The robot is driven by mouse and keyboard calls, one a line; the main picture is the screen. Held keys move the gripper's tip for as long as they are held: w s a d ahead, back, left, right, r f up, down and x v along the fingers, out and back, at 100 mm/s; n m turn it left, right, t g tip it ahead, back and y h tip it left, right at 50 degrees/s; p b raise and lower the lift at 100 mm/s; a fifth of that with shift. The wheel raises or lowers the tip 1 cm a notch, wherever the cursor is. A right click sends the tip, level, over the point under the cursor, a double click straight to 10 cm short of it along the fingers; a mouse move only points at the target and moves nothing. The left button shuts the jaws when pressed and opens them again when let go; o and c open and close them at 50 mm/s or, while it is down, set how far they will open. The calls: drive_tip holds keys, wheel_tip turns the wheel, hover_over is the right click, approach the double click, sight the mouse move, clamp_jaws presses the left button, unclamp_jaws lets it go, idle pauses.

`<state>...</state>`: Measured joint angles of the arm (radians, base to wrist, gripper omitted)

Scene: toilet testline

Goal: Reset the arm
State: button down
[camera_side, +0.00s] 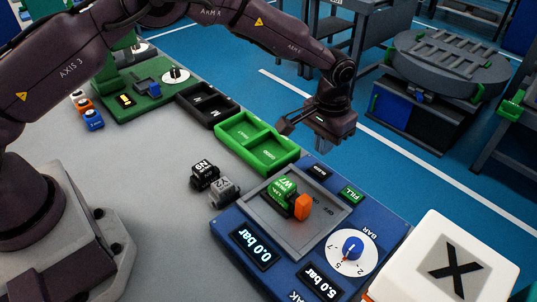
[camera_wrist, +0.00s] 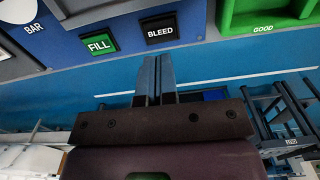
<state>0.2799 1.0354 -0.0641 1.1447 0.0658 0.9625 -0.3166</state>
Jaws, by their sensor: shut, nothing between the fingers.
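My gripper (camera_side: 287,129) hangs above the far edge of the table in the side view, near the green tray and the blue test panel. In the wrist view the gripper's two fingers (camera_wrist: 155,78) stand side by side, closed together. Behind them the wrist view shows the blue floor and the edge of the panel. The blue test panel (camera_side: 222,226) holds a green block marked W7 (camera_side: 281,194) in its grey recess, beside an orange lever (camera_side: 302,207).
The green tray (camera_side: 297,152) and black tray (camera_side: 236,105) look empty. Black (camera_side: 204,174) and grey (camera_side: 224,191) blocks stand on the table left of the panel. FILL (camera_wrist: 99,45) and BLEED (camera_wrist: 159,30) buttons lie near my gripper. A white X box (camera_side: 440,255) stands front right.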

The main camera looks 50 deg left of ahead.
drive_tip(key=shift+s+a+f+g, duration=0.15)
drive_tip(key=shift+s+f, duration=0.25)
drive_tip(key=shift+s, duration=0.15)
drive_tip(key=shift+s+a+f+g, duration=0.1)
drive_tip(key=shift+s+f+g, duration=0.05)
drive_tip(key=shift+s+f, duration=0.3)
drive_tip(key=shift+s+a+r+m, duration=0.2)
drive_tip(key=shift+s+r, duration=0.1)
drive_tip(key=shift+s, duration=0.1)
drive_tip(key=shift+s+a+r+m, duration=0.15)
drive_tip(key=shift+s+r+m, duration=0.1)
drive_tip(key=shift+s, duration=0.15)
drive_tip(key=s+a+r+t, duration=0.2)
drive_tip(key=s+a+r, duration=0.3)
drive_tip(key=s+r, duration=0.3)
drive_tip(key=s+a+r+n+t, duration=0.1)
drive_tip(key=s+a+r+t, duration=0.1)
drive_tip(key=s+a+r, duration=0.3)
drive_tip(key=s+a+r+t, duration=0.2)
drive_tip(key=s+a+r, duration=0.3)
drive_tip(key=s+r, duration=0.7)
drive_tip(key=s, duration=0.2)
drive_tip(key=shift+s+a+r, duration=0.15)
drive_tip(key=shift+s+r, duration=0.15)
drive_tip(key=shift+r, duration=0.05)
